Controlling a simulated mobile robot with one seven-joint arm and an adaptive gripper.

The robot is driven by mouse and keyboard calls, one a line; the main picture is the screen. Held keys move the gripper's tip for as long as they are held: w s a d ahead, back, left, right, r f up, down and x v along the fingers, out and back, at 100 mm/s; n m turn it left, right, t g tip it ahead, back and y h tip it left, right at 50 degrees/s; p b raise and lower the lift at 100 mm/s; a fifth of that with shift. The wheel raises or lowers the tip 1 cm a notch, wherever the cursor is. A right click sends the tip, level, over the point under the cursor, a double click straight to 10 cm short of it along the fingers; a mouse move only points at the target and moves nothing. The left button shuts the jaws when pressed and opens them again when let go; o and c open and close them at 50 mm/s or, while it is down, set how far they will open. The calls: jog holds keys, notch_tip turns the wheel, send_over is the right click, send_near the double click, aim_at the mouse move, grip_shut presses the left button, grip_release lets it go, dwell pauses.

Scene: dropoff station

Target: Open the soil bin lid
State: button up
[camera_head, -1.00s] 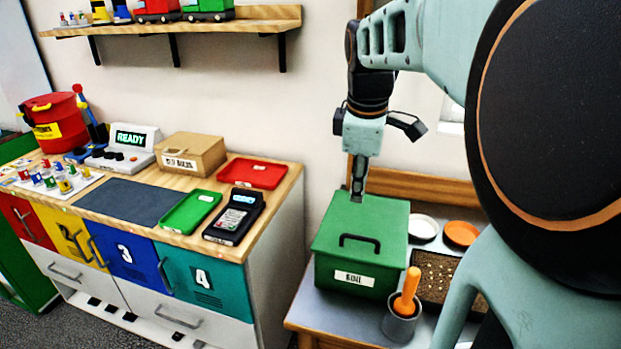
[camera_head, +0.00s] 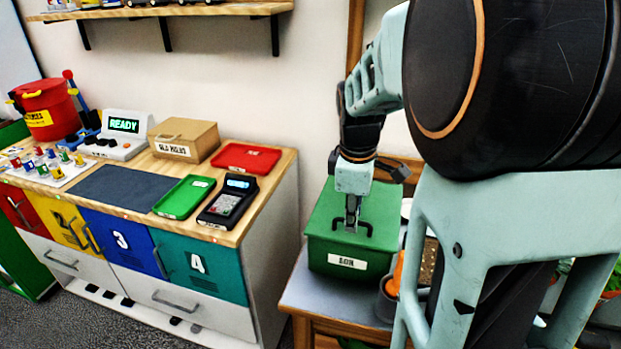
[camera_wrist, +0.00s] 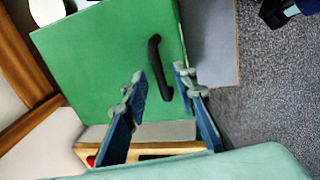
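The green soil bin (camera_head: 345,262) stands on a small grey-topped table, its lid (camera_head: 322,222) lying flat and closed. A black handle (camera_head: 367,242) is fixed on the lid near its front edge. My gripper (camera_head: 352,224) is above the lid by the handle in the head view. In the wrist view my gripper (camera_wrist: 160,80) is open, with its two fingers spread. There the black handle (camera_wrist: 156,68) shows between and just beyond the fingertips, and the green lid (camera_wrist: 100,50) fills the left side. I cannot tell whether the fingers touch the handle.
An orange-handled tool (camera_head: 397,272) stands in a grey pot (camera_head: 386,302) right of the bin, partly behind my arm. The cabinet on the left holds a card reader (camera_head: 228,203), a green tray (camera_head: 184,198) and a red tray (camera_head: 246,157). A floor gap separates cabinet and table.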

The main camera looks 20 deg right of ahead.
jog(key=shift+c, duration=0.2)
grip_shut()
dwell(0.3)
